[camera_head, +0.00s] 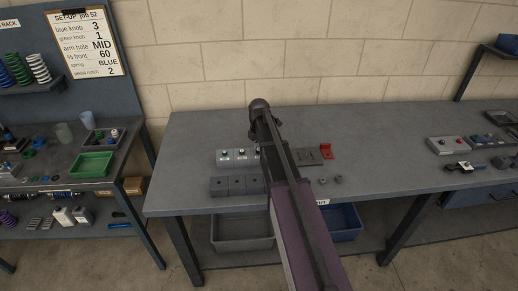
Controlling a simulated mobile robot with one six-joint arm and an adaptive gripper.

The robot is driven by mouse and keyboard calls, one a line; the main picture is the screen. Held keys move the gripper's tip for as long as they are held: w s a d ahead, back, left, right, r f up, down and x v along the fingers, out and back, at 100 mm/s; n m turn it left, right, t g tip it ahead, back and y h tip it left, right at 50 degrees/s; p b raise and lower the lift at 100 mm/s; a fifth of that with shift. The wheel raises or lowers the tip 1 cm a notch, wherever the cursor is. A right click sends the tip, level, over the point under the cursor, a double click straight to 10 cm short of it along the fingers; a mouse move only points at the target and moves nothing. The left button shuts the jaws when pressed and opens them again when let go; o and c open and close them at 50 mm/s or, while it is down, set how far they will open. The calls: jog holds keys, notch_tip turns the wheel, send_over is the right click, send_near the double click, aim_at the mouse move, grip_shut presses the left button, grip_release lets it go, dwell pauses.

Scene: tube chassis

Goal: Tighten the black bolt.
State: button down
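My arm reaches up from the bottom over the middle workbench (190,135). Its dark end with my gripper (253,133) is above the bench, left of centre. The fingers are too small and too hidden by the arm to show whether they are open or shut, or hold anything. I cannot make out a black bolt for certain. My arm partly hides both. Two small grey pieces (323,181) lie right of the arm.
A dark slotted plate (306,157) and a red piece (326,151) lie right of the arm. A grey bin (232,235) and blue bin (345,222) are underneath. The bench between is clear.

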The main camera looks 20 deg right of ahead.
jog(key=m, duration=0.3)
jog(key=shift+m, duration=1.1)
jog(key=shift+s, duration=0.1)
jog(key=shift+m, duration=1.2)
jog(key=shift+f+m, duration=0.1)
jog(key=shift+m, duration=1.3)
jog(key=shift+m, duration=0.3)
